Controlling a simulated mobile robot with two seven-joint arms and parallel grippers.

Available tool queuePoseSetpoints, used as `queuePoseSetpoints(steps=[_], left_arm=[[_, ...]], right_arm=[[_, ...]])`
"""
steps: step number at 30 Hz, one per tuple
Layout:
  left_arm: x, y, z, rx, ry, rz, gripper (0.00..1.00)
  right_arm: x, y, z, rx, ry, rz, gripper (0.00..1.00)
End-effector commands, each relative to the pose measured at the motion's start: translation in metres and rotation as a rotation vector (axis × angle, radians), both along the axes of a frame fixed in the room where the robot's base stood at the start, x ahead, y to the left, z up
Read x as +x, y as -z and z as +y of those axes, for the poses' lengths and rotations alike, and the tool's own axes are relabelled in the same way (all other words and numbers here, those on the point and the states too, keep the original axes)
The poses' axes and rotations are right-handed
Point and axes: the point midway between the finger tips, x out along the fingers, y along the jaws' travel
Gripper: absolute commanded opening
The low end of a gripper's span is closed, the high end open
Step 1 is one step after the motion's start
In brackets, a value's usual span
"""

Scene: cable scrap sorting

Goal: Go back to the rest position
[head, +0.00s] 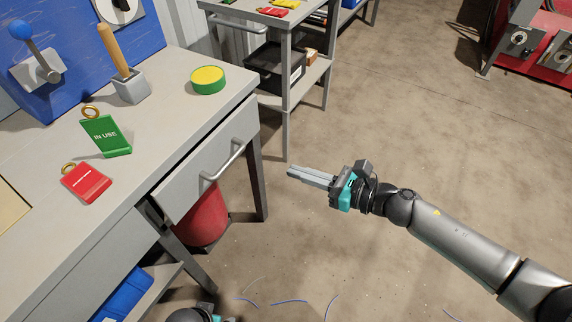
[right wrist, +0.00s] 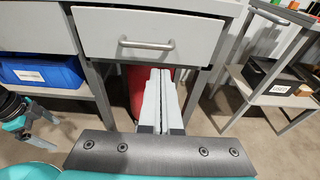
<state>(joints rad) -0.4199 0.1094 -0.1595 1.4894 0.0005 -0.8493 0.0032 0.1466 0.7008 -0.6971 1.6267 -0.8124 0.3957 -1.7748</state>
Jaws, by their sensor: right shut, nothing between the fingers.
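My right gripper (head: 291,172) is shut and empty. It hangs in the air over the floor, right of the grey workbench (head: 225,110), with its fingers pointing left. In the right wrist view its two fingers (right wrist: 160,75) lie together, in front of the drawer's underside and the red bin. They look clear of the drawer handle (head: 223,160). A small part of my left arm shows at the bottom edge of the head view.
The bench drawer (right wrist: 150,32) has a bar handle. A red bin (head: 203,218) stands underneath. A green "IN USE" tag (head: 103,137), a red tag (head: 86,183) and a green-yellow round (head: 208,80) are on the bench. Cable scraps (head: 290,302) lie on the floor.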

Motion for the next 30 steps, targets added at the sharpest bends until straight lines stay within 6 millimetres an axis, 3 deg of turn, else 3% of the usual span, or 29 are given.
queuePoseSetpoints(steps=[11, 17, 20, 23, 26, 30], left_arm=[[0.001, 0.001, 0.001, 0.001, 0.001, -0.002, 1.00], [0.001, 0.001, 0.001, 0.001, 0.001, -0.002, 1.00], [0.001, 0.001, 0.001, 0.001, 0.001, -0.002, 1.00], [0.001, 0.001, 0.001, 0.001, 0.001, -0.002, 1.00], [0.000, 0.001, 0.001, 0.001, 0.001, -0.002, 1.00], [0.000, 0.001, 0.001, 0.001, 0.001, -0.002, 1.00]], right_arm=[[-0.001, 0.000, -0.004, 0.022, 0.024, 0.026, 0.00], [0.020, 0.018, -0.022, 0.300, 0.327, 0.328, 0.00], [0.027, 0.043, -0.045, 0.550, 0.581, 0.580, 0.00], [0.022, 0.079, -0.070, 0.817, 0.844, 0.826, 0.00], [0.001, 0.122, -0.094, 1.095, 1.116, 1.052, 0.00], [-0.054, 0.185, -0.118, 1.494, 1.523, 1.313, 0.00]])
